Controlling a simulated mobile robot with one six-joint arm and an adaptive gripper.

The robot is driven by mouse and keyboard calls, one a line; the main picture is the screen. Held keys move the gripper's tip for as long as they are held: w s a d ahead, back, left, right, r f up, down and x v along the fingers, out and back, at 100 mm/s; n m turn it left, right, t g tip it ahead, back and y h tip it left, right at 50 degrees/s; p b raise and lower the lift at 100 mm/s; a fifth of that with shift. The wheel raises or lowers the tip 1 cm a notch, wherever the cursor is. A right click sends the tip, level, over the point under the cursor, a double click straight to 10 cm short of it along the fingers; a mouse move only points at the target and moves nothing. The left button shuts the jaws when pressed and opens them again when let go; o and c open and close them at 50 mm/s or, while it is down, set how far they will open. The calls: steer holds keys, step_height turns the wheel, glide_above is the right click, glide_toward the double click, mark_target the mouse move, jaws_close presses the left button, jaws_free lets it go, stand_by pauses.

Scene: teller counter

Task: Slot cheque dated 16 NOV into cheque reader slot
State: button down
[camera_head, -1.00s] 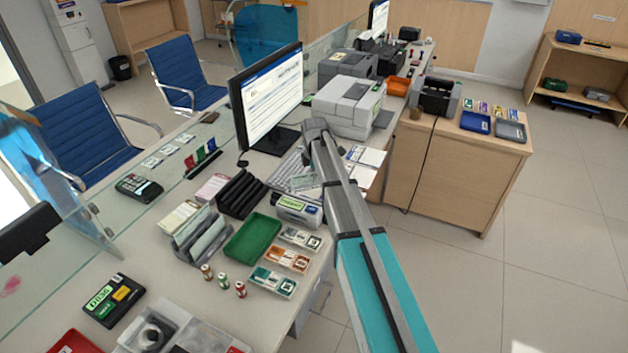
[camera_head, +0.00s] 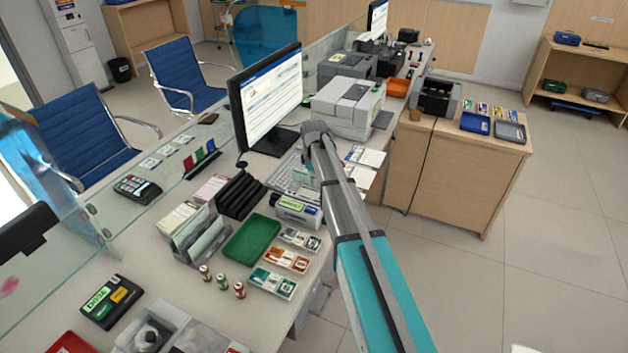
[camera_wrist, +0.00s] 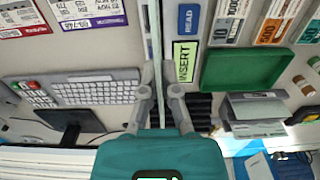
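My gripper (camera_wrist: 160,88) is in the middle of the wrist view, its fingers closed on a thin sheet, the cheque (camera_wrist: 155,42), seen almost edge-on. Its date cannot be read. In the head view my arm hides most of the gripper.
A green tray (camera_head: 251,238) and a black sorter rack (camera_head: 239,197) stand left of the reader. The keyboard (camera_wrist: 95,88) and monitor (camera_head: 266,97) are on the other side. Paper slips (camera_head: 366,156) lie near the printer.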

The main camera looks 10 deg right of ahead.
mark_target(314, 199)
steer(key=shift+f+b, duration=0.35)
steer(key=shift+b, duration=0.05)
steer(key=shift+f+b, duration=4.15)
steer(key=shift+f, duration=0.2)
steer(key=c, duration=0.7)
jaws_free()
steer(key=shift+r, duration=0.2)
steer(key=shift+r+p, duration=3.35)
steer(key=shift+s, duration=0.1)
